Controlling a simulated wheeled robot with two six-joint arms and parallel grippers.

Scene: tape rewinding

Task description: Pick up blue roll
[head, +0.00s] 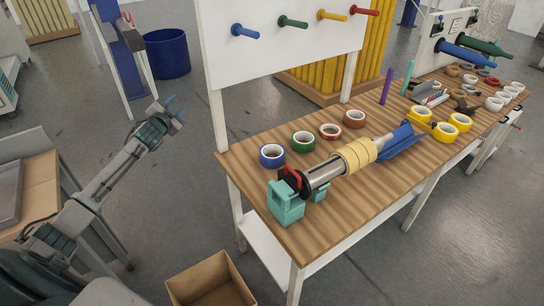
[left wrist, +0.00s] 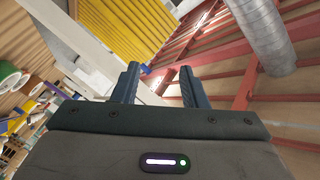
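My right gripper is not in view.
A rewinding device with a yellow roll (head: 356,154) lies in front. A white pegboard (head: 285,45) with coloured pegs rises behind. A cardboard box (head: 212,282) stands below.

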